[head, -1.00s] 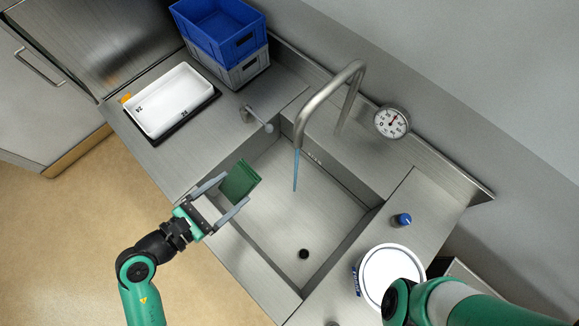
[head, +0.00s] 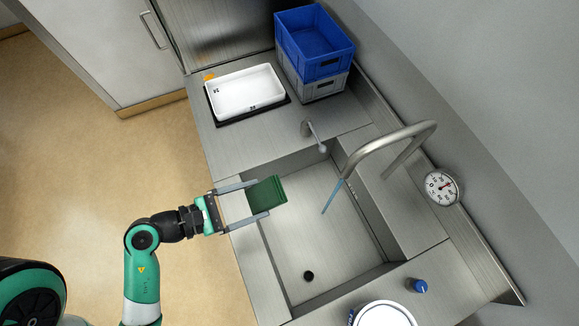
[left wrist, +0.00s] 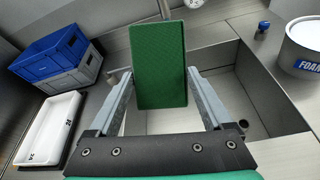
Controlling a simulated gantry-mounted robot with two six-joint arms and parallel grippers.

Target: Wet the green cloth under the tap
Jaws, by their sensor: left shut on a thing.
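The green cloth (head: 267,194) is a flat, stiff-looking rectangle. My left gripper (head: 262,199) is shut on it and holds it over the left edge of the sink (head: 327,216). In the left wrist view the cloth (left wrist: 158,65) stands up between the two fingertips. The tap (head: 388,143) arches over the sink from the right side. A thin blue stream of water (head: 332,197) falls from its spout. The cloth is to the left of the stream and apart from it. My right gripper is out of view.
A lever (head: 313,136) stands at the sink's far edge. A white tray (head: 246,91), a blue crate (head: 313,42) on a grey crate (head: 318,85), a dial gauge (head: 441,187), a blue cap (head: 418,285) and a white tub (head: 384,315) stand around the sink. The basin is clear.

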